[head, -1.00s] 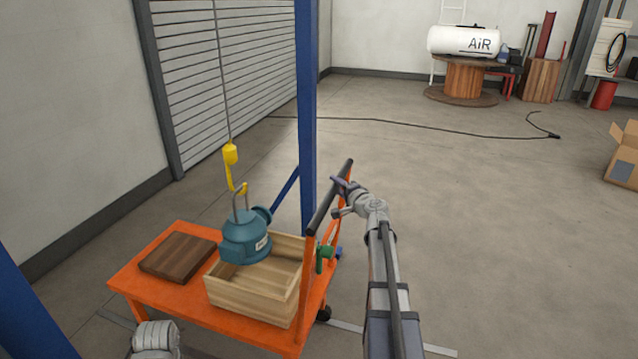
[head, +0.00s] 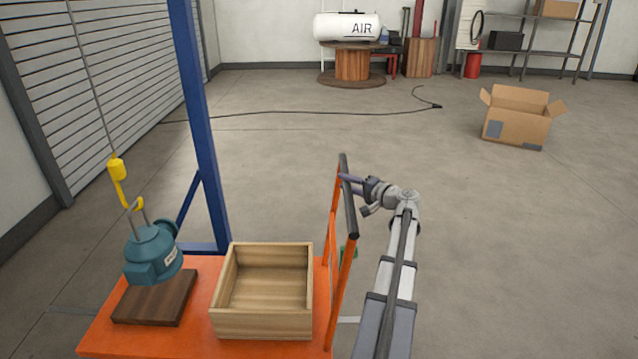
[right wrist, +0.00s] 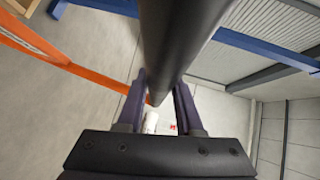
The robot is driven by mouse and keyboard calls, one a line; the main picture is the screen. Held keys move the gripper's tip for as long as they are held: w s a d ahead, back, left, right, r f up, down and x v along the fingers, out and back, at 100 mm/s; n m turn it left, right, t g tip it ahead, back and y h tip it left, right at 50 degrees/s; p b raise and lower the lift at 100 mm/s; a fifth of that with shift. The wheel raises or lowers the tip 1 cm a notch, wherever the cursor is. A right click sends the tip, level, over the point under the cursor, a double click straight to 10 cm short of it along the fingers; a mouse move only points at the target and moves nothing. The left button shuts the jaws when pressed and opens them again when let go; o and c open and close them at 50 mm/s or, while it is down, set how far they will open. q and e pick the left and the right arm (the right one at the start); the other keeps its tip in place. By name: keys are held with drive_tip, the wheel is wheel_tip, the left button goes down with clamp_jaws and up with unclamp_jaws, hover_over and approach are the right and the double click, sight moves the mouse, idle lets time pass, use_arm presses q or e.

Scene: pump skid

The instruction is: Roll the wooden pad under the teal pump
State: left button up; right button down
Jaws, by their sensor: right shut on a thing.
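The teal pump (head: 152,256) hangs tilted from a yellow hook (head: 132,203) on a cable at the left of the head view. The dark wooden pad (head: 155,305) lies flat on the orange cart (head: 205,345), and the pump appears over its far part. I cannot tell whether the pump's base touches the pad. My right gripper (head: 350,183) is shut on the cart's black handle bar (head: 348,210); the right wrist view shows the bar (right wrist: 175,45) between its fingers. My left gripper is not in view.
An open, empty wooden box (head: 264,325) sits on the cart beside the pad. A blue post (head: 195,110) with a brace stands behind the cart. A black cable (head: 300,113) crosses the floor, and a cardboard box (head: 517,120) stands at right. The floor right of the cart is clear.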

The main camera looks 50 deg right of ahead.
drive_tip(key=s+d, duration=0.3)
drive_tip(key=s, duration=0.1)
drive_tip(key=shift+d, duration=0.15)
drive_tip(key=c, duration=0.6)
unclamp_jaws()
drive_tip(key=shift+d, duration=0.1)
drive_tip(key=shift+s+a+r+p, duration=0.1)
drive_tip(key=shift+s+r+p, duration=0.1)
drive_tip(key=shift+s, duration=1.05)
drive_tip(key=shift+s+a+r+p, duration=0.15)
drive_tip(key=shift+s, duration=1.15)
drive_tip(key=shift+s+a+r+p, duration=0.1)
drive_tip(key=shift+s+r+p, duration=0.1)
drive_tip(key=shift+s, duration=1.05)
drive_tip(key=shift+r, duration=0.1)
